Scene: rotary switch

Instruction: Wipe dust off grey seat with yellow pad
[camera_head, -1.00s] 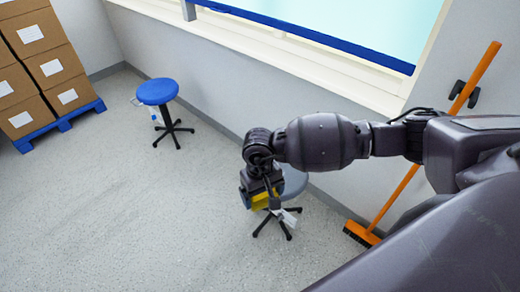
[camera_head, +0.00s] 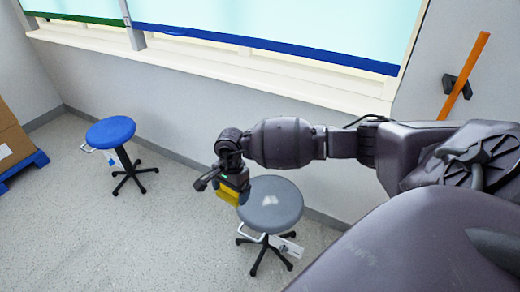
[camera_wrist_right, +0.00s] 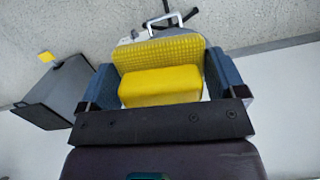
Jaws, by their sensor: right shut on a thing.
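The grey seat (camera_head: 285,212) is the round top of a stool near the wall in the head view, with a pale patch on its top. My right gripper (camera_head: 230,190) is at the left edge of the seat in this view and is shut on the yellow pad (camera_head: 228,196). In the right wrist view the pad (camera_wrist_right: 160,88) sits between both fingers, with a textured yellow face beyond its smooth block. I cannot tell whether the pad touches the seat. My left gripper is not in view.
A blue stool (camera_head: 110,131) stands to the left, and boxes (camera_head: 12,145) on a blue pallet are at the left edge. The window wall (camera_head: 175,125) runs behind the stools. An orange broom handle (camera_head: 468,75) leans at the right. The floor between the stools is clear.

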